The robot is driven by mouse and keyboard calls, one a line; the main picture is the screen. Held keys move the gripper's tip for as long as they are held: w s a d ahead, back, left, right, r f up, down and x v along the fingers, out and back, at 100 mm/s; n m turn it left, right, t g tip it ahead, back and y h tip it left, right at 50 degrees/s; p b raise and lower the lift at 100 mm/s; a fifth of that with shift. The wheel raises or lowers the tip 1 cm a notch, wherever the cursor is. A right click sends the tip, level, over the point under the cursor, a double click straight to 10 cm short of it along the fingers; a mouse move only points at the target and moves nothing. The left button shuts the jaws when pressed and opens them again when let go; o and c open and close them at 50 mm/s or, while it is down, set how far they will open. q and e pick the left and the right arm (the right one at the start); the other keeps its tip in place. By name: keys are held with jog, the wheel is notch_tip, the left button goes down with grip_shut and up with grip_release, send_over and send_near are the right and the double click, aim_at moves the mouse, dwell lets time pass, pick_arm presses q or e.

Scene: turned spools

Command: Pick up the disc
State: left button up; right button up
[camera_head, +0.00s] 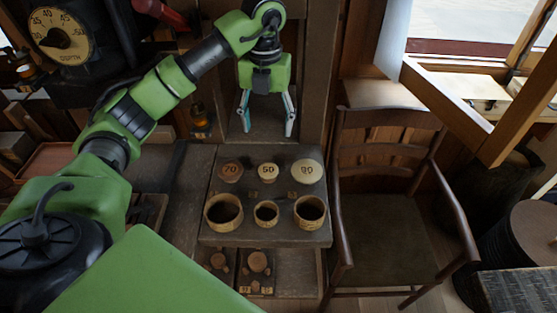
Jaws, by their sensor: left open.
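Three flat numbered discs lie in a row on a dark wooden stand: a brown disc marked 70 (231,172), a smaller cream disc marked 50 (267,172), and a larger cream disc (307,171) whose number looks like 90 or 80. In front of them stand three round wooden cups with dark openings: left (223,226), middle (266,221) and right (310,224). My left gripper (268,130) points down, open and empty, behind and above the disc row, roughly in line with the 50 disc. It touches no disc. My right gripper is out of view.
The discs and cups share the stand top (212,242). A lower shelf holds small brown round pieces (258,262). A wooden armchair (388,220) stands close on the right. A dial gauge (60,35) is at the upper left.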

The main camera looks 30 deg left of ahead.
pick_arm(q)
jog(key=p, duration=0.1)
send_near(269, 170)
jog(key=shift+s+a+f, duration=0.1)
jog(key=shift+s+a, duration=0.3)
jog(key=shift+s, duration=0.05)
jog(key=shift+w+f, duration=0.2)
jog(key=shift+f, duration=0.3)
jog(key=shift+w+f, duration=0.2)
jog(key=shift+f, duration=0.35)
jog(key=f+p, duration=0.2)
jog(key=shift+s+d+f+p, duration=0.1)
jog(key=shift+s+d+p, duration=0.05)
jog(key=shift+d+p, duration=0.2)
notch_tip(269, 170, down, 3)
jog(key=shift+p, duration=0.3)
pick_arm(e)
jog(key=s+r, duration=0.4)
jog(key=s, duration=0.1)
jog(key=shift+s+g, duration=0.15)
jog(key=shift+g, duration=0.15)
pick_arm(q)
jog(key=shift+f, duration=0.1)
jog(key=shift+f+b, duration=0.2)
jog(key=shift+b, duration=0.1)
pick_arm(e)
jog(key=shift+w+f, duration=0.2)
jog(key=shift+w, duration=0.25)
